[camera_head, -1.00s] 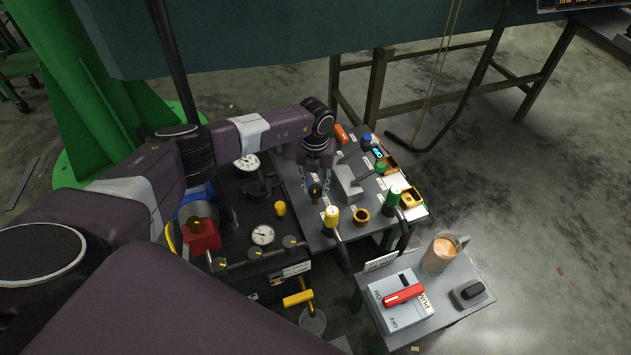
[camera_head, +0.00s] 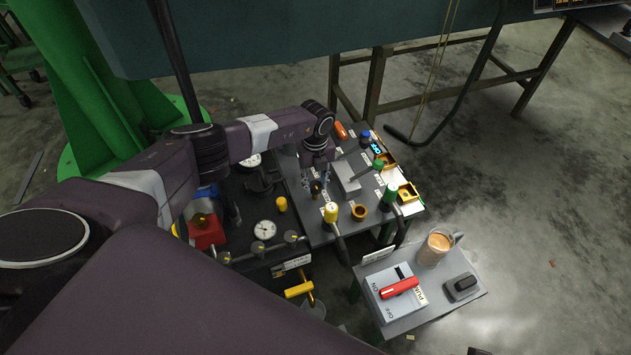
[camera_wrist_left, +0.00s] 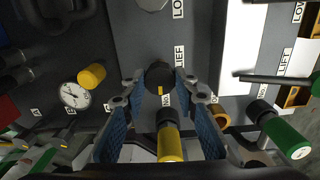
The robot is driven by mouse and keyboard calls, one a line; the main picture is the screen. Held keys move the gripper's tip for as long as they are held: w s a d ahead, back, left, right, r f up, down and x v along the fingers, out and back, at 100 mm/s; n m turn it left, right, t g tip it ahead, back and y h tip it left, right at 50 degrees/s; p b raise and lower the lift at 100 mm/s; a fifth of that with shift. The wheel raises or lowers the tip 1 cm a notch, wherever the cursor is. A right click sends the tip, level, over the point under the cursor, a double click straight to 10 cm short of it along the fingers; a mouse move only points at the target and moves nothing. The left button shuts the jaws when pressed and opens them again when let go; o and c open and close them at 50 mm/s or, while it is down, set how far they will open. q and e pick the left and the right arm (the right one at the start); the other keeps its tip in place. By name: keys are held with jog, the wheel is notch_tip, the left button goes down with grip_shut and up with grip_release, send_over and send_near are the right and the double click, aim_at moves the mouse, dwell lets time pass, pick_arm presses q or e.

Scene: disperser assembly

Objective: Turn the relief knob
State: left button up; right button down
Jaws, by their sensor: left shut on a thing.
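The relief knob is a round black knob with a yellow pointer mark (camera_wrist_left: 160,74), beside a label partly reading "LIEF" on the grey panel. It also shows small and dark in the head view (camera_head: 316,187), below the gripper. My left gripper (camera_head: 317,180) reaches down onto the panel from above. In the left wrist view, its two fingertips (camera_wrist_left: 160,82) are closed in on either side of the knob and grip it. The knob's yellow mark points down in that view. My right gripper is not in view.
A yellow-topped handle (camera_head: 331,212) stands close in front of the gripper. A brass ring (camera_head: 359,212), green handle (camera_head: 389,195) and grey block (camera_head: 346,179) are to its right. Gauges (camera_head: 264,230) lie left. A side table holds a red-levered switch box (camera_head: 399,287) and mug (camera_head: 436,247).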

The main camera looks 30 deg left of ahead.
aim_at(316, 185)
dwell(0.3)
pick_arm(q)
jog(key=o, duration=1.2)
jog(key=shift+c, duration=0.2)
jog(key=shift+r, duration=0.15)
notch_tip(316, 185, up, 12)
jog(key=shift+d, duration=0.15)
